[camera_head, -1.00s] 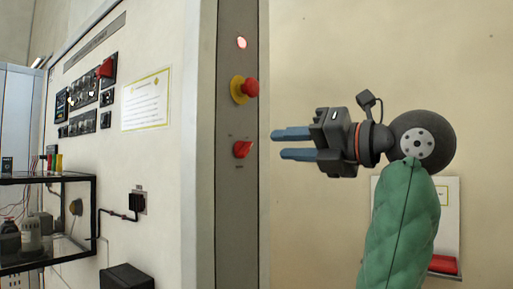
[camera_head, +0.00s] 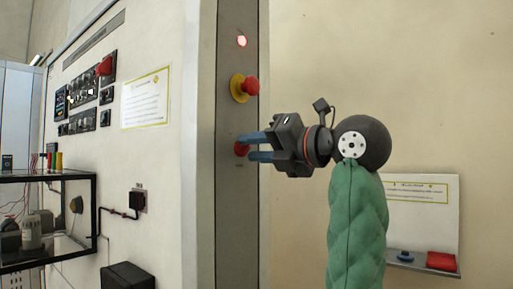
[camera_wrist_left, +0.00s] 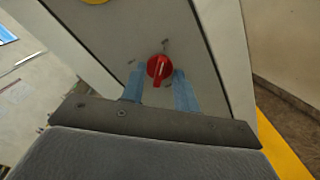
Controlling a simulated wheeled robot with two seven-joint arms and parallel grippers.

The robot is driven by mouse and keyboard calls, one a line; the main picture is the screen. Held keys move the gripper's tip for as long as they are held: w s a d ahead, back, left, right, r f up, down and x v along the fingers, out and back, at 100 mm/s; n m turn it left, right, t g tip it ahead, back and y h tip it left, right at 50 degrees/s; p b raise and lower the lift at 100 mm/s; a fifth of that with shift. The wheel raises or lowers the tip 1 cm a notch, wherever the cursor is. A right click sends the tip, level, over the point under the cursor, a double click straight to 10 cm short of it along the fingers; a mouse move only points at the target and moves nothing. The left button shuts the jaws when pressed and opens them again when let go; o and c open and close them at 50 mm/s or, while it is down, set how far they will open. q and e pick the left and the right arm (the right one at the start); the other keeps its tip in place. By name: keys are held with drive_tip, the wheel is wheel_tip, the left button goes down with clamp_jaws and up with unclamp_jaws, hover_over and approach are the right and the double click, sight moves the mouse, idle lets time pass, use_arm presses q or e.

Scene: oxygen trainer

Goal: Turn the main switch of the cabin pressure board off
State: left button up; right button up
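A red rotary knob (camera_head: 241,149) sits low on a narrow grey upright panel (camera_head: 229,215). In the left wrist view the knob (camera_wrist_left: 159,68) has a pale line, and small markings around it are unreadable. My left gripper (camera_head: 246,148) is open, its two blue fingers reaching in from the right at the knob. In the left wrist view my left gripper (camera_wrist_left: 158,88) has one finger on each side of the knob, with visible gaps. In the head view the fingers partly hide the knob. My right gripper is not in view.
A white cabinet with black switch modules (camera_head: 84,92) stands left. A shelf with a red object (camera_head: 441,261) is at right.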

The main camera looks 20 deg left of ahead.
use_arm(q)
clamp_jaws()
